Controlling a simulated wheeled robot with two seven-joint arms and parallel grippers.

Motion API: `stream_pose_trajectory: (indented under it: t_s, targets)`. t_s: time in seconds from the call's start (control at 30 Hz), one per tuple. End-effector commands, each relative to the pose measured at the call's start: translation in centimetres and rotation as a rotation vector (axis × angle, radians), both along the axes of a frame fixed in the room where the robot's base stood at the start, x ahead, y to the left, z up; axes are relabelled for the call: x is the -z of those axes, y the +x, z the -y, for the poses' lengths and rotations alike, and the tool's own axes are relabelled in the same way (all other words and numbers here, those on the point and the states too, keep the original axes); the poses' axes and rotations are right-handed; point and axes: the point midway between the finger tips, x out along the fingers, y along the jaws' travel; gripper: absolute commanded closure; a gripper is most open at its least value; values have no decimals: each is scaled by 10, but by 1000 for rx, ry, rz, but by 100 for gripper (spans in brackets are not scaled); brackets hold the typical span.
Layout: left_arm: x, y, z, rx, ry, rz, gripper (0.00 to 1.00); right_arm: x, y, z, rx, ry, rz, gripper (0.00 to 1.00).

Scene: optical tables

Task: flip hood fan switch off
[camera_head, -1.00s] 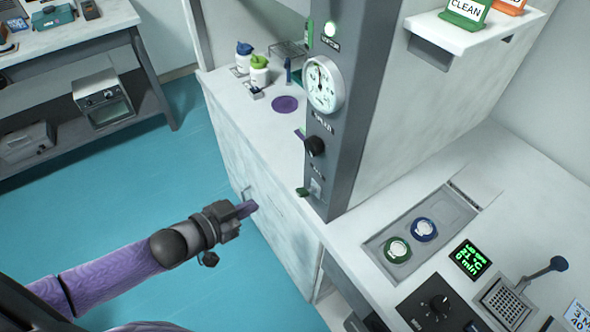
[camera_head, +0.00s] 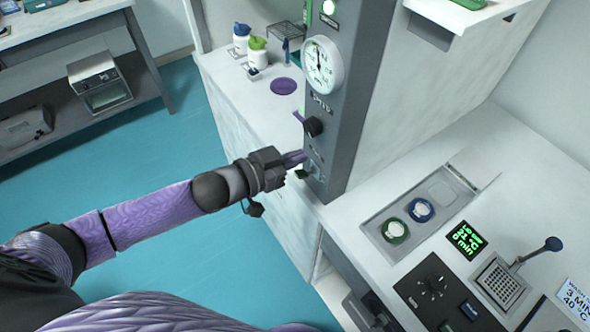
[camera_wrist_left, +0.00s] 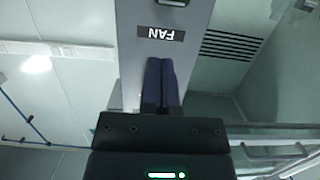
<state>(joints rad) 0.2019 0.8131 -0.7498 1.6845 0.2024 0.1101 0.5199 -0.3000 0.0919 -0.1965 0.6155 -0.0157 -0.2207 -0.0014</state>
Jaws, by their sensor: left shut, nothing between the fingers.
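The hood's grey front post (camera_head: 345,130) carries the fan switch (camera_head: 316,171), a small pale switch low on the post, partly behind my fingers. My left gripper (camera_head: 303,155) is shut and empty, its fingertips close to the post just above the switch. I cannot tell whether they touch. In the left wrist view, the shut fingers (camera_wrist_left: 161,82) point at the post below the upside-down FAN label (camera_wrist_left: 160,33). The switch (camera_wrist_left: 174,3) is cut off at the top edge there, so its position is unclear. My right gripper is out of view.
Above the switch are a black knob (camera_head: 314,127), a round gauge (camera_head: 322,63) and a lit lamp (camera_head: 329,7). Bottles (camera_head: 257,52) stand on the counter behind the post. A bench with a recessed tray (camera_head: 373,225) lies to the right. Blue floor is open at left.

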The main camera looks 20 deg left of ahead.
Motion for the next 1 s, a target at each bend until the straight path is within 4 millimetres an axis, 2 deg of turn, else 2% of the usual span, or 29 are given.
stream_pose_trajectory:
  t_s: [0.1, 0.2, 0.4, 0.8, 1.0]
  targets:
    - [5, 20, 16, 1, 0, 4, 100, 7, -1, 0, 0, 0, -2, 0]
    - [24, 9, 7, -2, 1, -4, 100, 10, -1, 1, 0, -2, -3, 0]
    - [38, 2, 1, -1, 1, -2, 100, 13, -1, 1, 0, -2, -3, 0]
    - [39, 1, 0, -1, -1, 2, 100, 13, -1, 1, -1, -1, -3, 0]
    - [44, -1, 0, 0, -28, 31, 100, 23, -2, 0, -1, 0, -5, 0]
